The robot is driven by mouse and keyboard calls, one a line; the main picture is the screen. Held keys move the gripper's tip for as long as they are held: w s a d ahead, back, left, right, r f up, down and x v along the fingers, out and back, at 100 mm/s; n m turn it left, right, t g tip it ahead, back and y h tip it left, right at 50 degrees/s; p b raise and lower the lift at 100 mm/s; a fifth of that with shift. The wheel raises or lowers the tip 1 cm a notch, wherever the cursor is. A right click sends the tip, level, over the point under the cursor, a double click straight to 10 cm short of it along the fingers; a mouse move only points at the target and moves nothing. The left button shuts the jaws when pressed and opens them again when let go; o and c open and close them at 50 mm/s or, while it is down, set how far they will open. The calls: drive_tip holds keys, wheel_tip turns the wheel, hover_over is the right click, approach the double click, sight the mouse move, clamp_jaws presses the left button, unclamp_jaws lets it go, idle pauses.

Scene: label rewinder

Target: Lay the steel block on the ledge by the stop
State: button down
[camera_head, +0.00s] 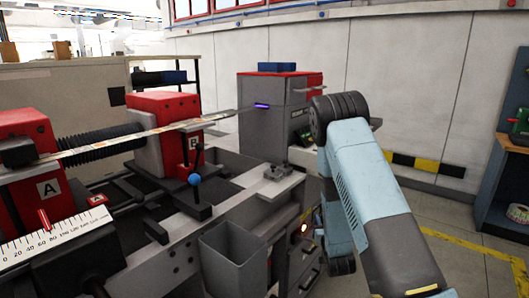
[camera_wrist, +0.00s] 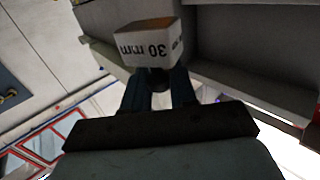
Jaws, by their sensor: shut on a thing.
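A pale block marked "30 mm" (camera_wrist: 143,50), with a brownish face, shows upside down at the top of the wrist view. I take it for the steel block. My gripper (camera_wrist: 157,84) is shut, its dark fingers closed at a dark stub against the block. In the head view my arm hides the gripper and the block. A light grey ledge (camera_head: 262,203) runs along the machine's front, with a small grey fitting (camera_head: 278,172) on it that may be the stop. I cannot tell whether the block touches anything besides my gripper.
A grey open bin (camera_head: 233,262) stands in front of the machine. Red units A (camera_head: 48,188) and B (camera_head: 176,138), a blue-knobbed lever (camera_head: 195,180) and a grey red-topped cabinet (camera_head: 264,112) stand left of my arm. A blue shelf (camera_head: 497,190) is at right.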

drive_tip(key=shift+s+d+f+h, duration=0.2)
drive_tip(key=shift+d+f, duration=0.3)
drive_tip(key=shift+f, duration=0.2)
drive_tip(key=shift+s+d+f+h, duration=0.1)
drive_tip(key=shift+s+d+f, duration=0.05)
drive_tip(key=shift+d+f, duration=0.45)
drive_tip(key=shift+a, duration=0.1)
